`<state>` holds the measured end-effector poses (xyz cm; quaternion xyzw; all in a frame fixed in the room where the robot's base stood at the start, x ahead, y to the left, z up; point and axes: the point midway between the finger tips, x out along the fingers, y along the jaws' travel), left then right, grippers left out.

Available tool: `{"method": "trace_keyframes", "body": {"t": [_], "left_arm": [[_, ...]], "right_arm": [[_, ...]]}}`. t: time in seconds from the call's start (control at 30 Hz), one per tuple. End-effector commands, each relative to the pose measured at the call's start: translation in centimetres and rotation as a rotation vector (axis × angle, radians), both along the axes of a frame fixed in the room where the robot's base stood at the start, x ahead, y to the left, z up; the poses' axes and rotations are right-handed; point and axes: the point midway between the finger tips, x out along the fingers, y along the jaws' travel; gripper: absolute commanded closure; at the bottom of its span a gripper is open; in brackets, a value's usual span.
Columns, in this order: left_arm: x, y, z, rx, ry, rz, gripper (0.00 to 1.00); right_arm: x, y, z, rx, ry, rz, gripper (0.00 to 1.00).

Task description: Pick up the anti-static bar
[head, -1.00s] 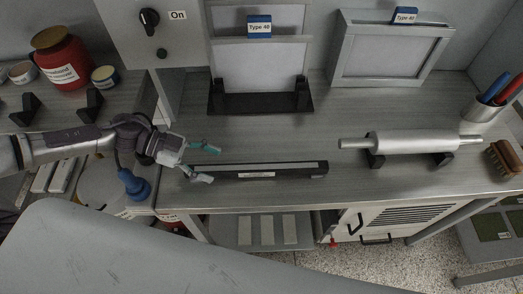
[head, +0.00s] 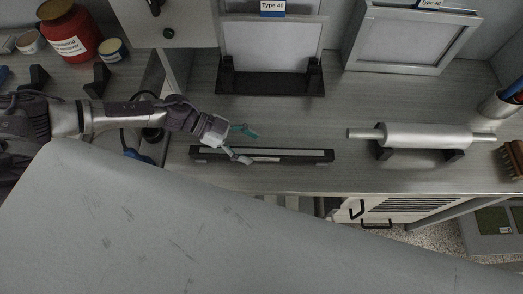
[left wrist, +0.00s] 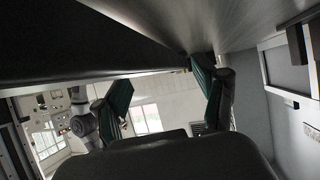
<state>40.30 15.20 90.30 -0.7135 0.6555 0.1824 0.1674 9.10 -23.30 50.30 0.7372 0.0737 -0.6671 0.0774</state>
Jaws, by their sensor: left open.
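The anti-static bar (head: 305,156) is a long, thin black bar with a pale strip and a small label. It lies flat along the front part of the grey workbench in the head view. My left gripper (head: 243,144) is open over the bar, left of its middle. One teal finger is on the far side, and the other overlaps the bar in the picture. I cannot tell whether they touch it. In the left wrist view, the open fingers (left wrist: 160,95) show below a long dark shape (left wrist: 90,45), apparently the bar. My right gripper is not in view.
A silver roller (head: 425,136) rests on black stands at the right. A black frame stand (head: 270,84) is behind the bar. A red jar (head: 70,35) is at the upper left. The worktop (head: 345,100) between stand and roller is clear.

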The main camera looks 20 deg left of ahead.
Motion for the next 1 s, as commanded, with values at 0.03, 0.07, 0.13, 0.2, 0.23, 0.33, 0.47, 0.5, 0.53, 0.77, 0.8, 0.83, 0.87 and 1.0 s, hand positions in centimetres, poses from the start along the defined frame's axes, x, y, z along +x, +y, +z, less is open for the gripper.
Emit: {"method": "trace_keyframes", "body": {"t": [0.03,0.07,0.13,0.2,0.23,0.33,0.47,0.5,0.53,0.77,0.8,0.83,0.87,1.0], "left_arm": [[0.0,-0.9,0.1,-0.003,0.002,-0.004,0.29],[0.0,-1.4,-0.1,-0.003,0.002,-0.004,0.29],[0.1,-2.4,-0.6,-0.002,0.000,-0.003,0.29],[0.1,-3.1,-1.2,-0.002,0.001,-0.003,0.29],[0.1,-3.4,-1.4,-0.002,0.001,-0.003,0.29],[0.2,-3.8,-1.8,0.000,0.000,-0.001,0.29],[0.2,-3.8,-1.9,0.000,0.000,0.000,0.29],[0.2,-3.8,-1.8,0.000,0.000,0.000,0.29],[0.2,-3.8,-1.8,0.000,0.000,0.000,0.29],[0.2,-3.8,-1.8,-0.001,0.000,-0.001,0.66],[0.2,-3.8,-1.8,-0.001,0.000,-0.001,0.72],[0.2,-3.8,-1.8,-0.001,0.000,-0.001,0.77],[0.2,-3.8,-1.8,-0.001,0.000,-0.001,0.82],[0.2,-3.8,-1.8,-0.001,0.000,-0.001,1.00]], "right_arm": [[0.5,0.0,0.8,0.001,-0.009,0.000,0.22],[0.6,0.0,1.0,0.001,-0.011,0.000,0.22],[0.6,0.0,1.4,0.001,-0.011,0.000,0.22],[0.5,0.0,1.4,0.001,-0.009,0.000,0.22],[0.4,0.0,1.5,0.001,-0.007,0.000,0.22],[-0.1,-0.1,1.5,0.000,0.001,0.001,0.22],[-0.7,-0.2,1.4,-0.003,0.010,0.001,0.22],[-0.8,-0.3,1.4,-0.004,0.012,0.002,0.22],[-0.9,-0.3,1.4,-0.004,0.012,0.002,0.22],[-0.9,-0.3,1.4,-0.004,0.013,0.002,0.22],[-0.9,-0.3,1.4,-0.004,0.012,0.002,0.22],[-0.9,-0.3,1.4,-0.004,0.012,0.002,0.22],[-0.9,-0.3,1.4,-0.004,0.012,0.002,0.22],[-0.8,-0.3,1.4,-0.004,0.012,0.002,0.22]]}}
